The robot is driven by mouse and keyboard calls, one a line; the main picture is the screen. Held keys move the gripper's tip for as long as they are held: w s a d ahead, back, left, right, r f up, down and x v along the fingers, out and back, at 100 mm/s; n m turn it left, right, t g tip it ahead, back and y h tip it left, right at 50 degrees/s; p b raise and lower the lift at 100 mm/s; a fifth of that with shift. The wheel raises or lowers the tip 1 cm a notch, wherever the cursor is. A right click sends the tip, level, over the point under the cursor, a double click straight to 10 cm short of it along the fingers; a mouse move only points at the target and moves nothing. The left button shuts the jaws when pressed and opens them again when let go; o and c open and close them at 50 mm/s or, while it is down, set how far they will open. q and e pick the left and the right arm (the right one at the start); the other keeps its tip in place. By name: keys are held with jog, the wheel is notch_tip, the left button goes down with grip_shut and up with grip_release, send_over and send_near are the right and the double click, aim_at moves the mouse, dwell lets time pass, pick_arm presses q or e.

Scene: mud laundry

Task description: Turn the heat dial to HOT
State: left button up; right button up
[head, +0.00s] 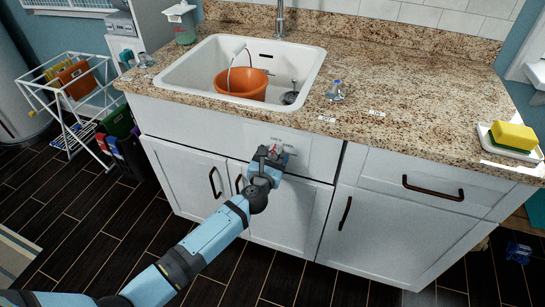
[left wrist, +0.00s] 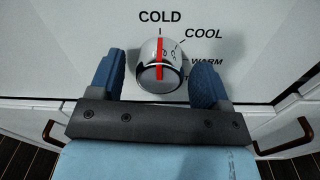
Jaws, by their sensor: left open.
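The heat dial (left wrist: 160,66) is a round silver-white knob with a red pointer line, set in a white panel. The pointer is upright, toward the printed word COLD. COOL and WARM are printed to its right; a further label below WARM is mostly hidden by the right finger. My left gripper (left wrist: 158,76) is open, its blue fingers on either side of the dial; I cannot tell whether they touch it. In the head view my left gripper (head: 271,161) is at the cabinet front below the sink, largely covering the dial (head: 276,149). My right gripper is not in view.
A granite countertop (head: 420,95) overhangs the panel, with a white sink (head: 190,72) holding an orange bucket (head: 242,84). A yellow sponge (head: 513,136) sits at the right. Dark cabinet handles (head: 432,188) stick out. A drying rack (head: 75,95) stands left. The floor in front is mostly clear.

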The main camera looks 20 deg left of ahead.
pick_arm(q)
jog(key=c, duration=0.9)
